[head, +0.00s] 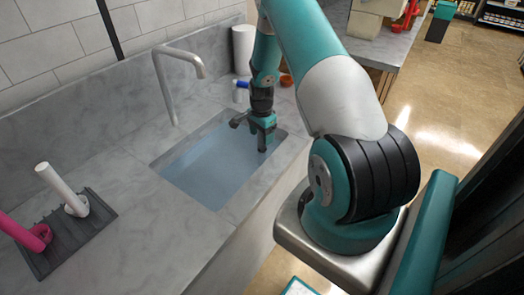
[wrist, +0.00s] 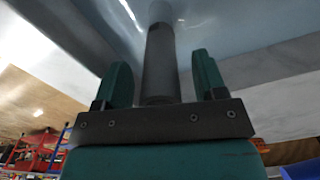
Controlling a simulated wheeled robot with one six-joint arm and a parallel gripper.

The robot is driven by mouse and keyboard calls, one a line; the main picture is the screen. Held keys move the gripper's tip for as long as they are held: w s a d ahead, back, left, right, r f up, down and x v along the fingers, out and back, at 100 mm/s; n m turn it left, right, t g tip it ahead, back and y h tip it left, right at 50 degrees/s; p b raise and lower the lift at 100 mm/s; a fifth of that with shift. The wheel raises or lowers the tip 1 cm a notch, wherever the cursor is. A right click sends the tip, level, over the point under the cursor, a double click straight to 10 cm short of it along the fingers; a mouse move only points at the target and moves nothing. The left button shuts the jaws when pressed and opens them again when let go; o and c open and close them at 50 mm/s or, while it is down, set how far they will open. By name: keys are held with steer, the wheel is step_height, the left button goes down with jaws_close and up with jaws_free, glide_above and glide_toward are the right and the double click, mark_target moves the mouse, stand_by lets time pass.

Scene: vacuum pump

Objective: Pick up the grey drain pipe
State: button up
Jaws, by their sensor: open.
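A grey drain pipe (wrist: 160,65) shows in the wrist view as a plain cylinder between the two teal fingers of my gripper (wrist: 162,75). A gap shows on each side of the pipe, and the fingers are open. The pipe's far end is toward the pale sink surface. In the head view my gripper (head: 250,136) points down over the blue-grey sink (head: 205,170), near its back right side. I cannot make out the pipe clearly in the head view; the gripper is in the way there.
A grey tap (head: 172,80) arches at the sink's back left. A dark rack (head: 75,232) at the left holds a white pipe (head: 62,188) and a pink pipe (head: 25,235). A white roll (head: 243,50) and a small blue-topped item (head: 241,90) stand behind my gripper. The counter front is clear.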

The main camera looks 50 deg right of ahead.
steer(key=shift+c, duration=0.3)
jaws_close()
steer(key=shift+r, duration=0.15)
